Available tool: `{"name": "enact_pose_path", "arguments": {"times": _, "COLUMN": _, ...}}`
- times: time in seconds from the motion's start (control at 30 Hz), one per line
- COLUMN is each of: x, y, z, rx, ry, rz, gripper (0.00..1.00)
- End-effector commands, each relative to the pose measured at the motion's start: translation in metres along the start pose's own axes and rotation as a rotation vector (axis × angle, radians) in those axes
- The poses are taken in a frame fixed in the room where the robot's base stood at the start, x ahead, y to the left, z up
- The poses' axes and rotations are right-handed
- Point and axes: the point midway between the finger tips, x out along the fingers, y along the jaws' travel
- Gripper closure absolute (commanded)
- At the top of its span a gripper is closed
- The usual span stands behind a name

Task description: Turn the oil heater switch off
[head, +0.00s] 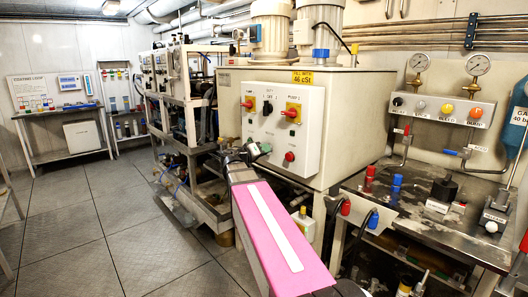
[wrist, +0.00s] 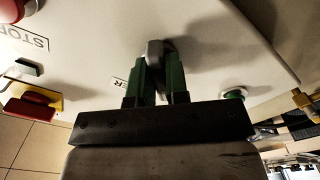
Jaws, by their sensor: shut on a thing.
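The oil heater switch (wrist: 155,47) is a small grey knob on the white control panel (head: 310,130). In the wrist view it sits between the green fingers of my gripper (wrist: 161,62), which is shut on it. A partly covered label ending in "ER" (wrist: 119,83) shows beside the fingers, upside down. In the head view my gripper (head: 250,153) is at the lower left of the panel, and it hides the switch there. I cannot tell which way the knob points.
Two red handles on yellow plates (head: 291,113) and a black selector (head: 267,107) are above my gripper on the panel. A red button (head: 289,156) is to its right. A steel bench (head: 430,230) with valves stands at right. The tiled floor (head: 100,235) is clear at left.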

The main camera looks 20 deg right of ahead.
Motion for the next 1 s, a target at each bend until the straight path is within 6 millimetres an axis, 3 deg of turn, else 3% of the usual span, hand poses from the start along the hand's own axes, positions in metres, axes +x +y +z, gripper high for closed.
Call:
{"name": "enact_pose_path", "arguments": {"times": 0.6, "x": -0.0003, "y": 0.0003, "z": -0.0001, "rx": -0.566, "ry": 0.000, "rz": -0.001, "gripper": 1.00}}
{"name": "enact_pose_path", "arguments": {"times": 1.0, "x": -0.0004, "y": 0.0004, "z": -0.0002, "rx": -0.788, "ry": 0.000, "rz": -0.002, "gripper": 1.00}}
